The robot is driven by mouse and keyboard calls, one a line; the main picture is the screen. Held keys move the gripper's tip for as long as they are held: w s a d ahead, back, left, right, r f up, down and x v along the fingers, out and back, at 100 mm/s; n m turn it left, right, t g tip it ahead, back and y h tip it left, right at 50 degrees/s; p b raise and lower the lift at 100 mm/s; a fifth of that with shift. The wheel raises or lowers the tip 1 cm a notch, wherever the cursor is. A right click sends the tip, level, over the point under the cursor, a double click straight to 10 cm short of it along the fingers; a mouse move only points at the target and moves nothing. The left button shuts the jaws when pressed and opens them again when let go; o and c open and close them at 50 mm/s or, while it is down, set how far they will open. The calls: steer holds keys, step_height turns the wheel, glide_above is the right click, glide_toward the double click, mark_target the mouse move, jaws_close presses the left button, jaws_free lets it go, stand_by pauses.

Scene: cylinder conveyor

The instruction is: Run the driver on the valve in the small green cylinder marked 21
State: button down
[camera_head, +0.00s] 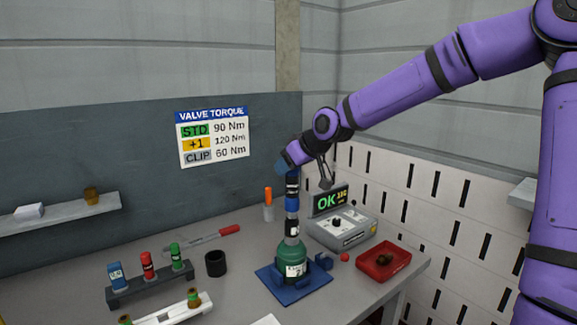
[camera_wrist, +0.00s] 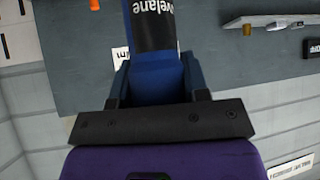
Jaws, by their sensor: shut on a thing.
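The small green cylinder (camera_head: 292,262) stands upright in a blue holder (camera_head: 280,292) on the bench in the head view. Its white label is too small to read surely. My gripper (camera_head: 291,170) is above it, shut on the blue and black driver (camera_head: 292,201). The driver is upright, its lower end at the cylinder's top; the valve is hidden there. The wrist view shows the driver (camera_wrist: 155,70) between my fingers. A controller (camera_head: 343,229) behind has a display (camera_head: 331,200) with a green "OK" and small amber digits.
A red tray (camera_head: 383,262) and red ball (camera_head: 345,257) lie right of the holder. A black cup (camera_head: 215,263), red-handled tool (camera_head: 228,230) and rack (camera_head: 150,284) stand left. The wall sign (camera_head: 213,137) reads STD 90, +1 120, CLIP 60 Nm.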

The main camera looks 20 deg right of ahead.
steer(key=shift+r, duration=0.15)
steer(key=shift+r, duration=2.95)
